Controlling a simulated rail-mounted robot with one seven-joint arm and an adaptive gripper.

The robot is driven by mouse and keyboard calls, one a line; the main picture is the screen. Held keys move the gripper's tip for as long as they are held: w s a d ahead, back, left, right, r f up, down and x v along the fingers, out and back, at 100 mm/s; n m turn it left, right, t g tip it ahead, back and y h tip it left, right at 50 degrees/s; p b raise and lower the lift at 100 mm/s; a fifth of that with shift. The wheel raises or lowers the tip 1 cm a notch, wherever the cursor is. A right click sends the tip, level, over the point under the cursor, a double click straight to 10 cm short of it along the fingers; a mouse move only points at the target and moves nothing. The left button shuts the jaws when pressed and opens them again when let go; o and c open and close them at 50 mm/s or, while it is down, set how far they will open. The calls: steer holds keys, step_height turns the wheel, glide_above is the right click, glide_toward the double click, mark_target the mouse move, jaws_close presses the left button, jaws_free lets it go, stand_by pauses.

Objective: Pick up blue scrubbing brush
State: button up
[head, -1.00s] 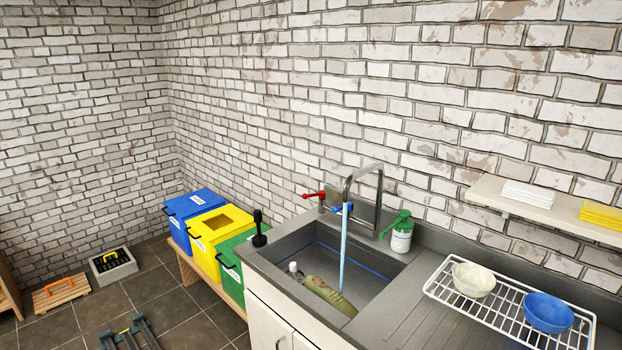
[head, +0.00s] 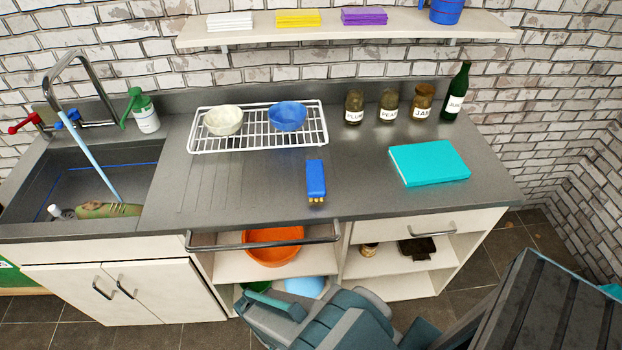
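I cannot pick out a scrubbing brush with certainty. A narrow blue block (head: 315,178) with small yellowish tips at its near end lies on the grey worktop, in front of the dish rack. Its details are too small to tell whether it is the brush or a box. Parts of my grey-teal arm show at the bottom middle, below the worktop edge. I cannot make out my gripper's fingers.
A wire dish rack (head: 193,148) holds a cream bowl (head: 223,121) and a blue bowl (head: 287,117). The sink (head: 140,172) is left. A rail (head: 265,244) runs along the front.

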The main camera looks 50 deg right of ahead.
stand_by(0.4)
steer(key=o, duration=0.7)
steer(key=shift+o, duration=0.2)
